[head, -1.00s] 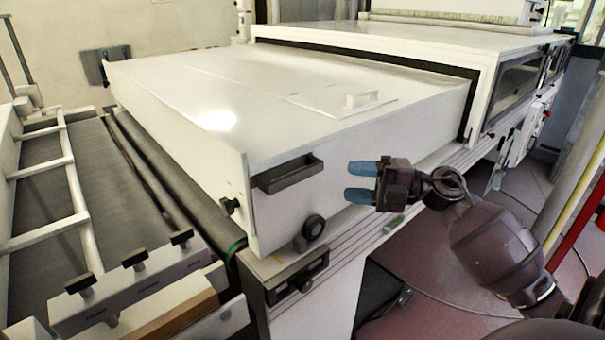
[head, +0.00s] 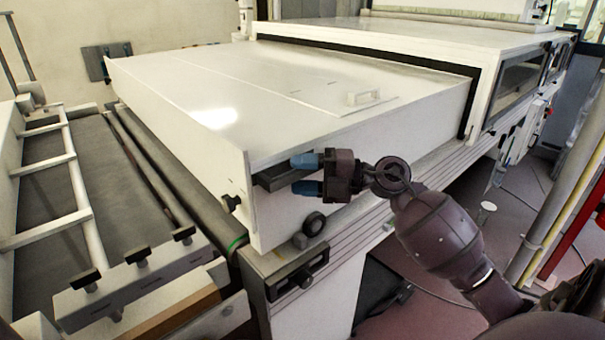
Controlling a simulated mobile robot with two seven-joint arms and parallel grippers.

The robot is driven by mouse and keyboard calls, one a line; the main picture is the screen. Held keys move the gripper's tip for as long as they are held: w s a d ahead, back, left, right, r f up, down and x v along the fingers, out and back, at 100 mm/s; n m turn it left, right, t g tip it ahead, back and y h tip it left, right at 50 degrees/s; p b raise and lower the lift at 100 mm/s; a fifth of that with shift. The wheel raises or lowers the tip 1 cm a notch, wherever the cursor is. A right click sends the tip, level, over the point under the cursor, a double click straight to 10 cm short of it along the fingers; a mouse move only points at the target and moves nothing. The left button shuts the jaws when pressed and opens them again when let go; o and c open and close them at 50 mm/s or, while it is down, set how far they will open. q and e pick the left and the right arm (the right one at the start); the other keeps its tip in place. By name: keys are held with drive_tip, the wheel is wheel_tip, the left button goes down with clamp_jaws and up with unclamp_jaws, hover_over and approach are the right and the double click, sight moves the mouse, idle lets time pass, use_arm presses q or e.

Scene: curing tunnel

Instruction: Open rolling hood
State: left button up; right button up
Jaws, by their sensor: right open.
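The white rolling hood (head: 225,110) is a long low box over the conveyor, its far end at the opening of the larger white tunnel housing (head: 400,42). A dark bar handle (head: 270,180) is on the hood's near side face, partly hidden by my right gripper. My right gripper (head: 304,174) is open, with its blue fingertips pointing left at the handle's right end. One fingertip appears level with the handle's top and the other below it. I cannot tell whether they touch it. A black roller wheel (head: 314,223) is below the gripper. My left gripper is not in view.
The side rail (head: 350,232) runs under the hood, with a dark latch plate (head: 298,275) at its near end. A white-railed conveyor (head: 45,180) with black knobs lies at left. Floor at right holds a yellowish post (head: 560,190).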

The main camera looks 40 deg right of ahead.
drive_tip(key=shift+a, duration=0.1)
clamp_jaws()
idle(0.4)
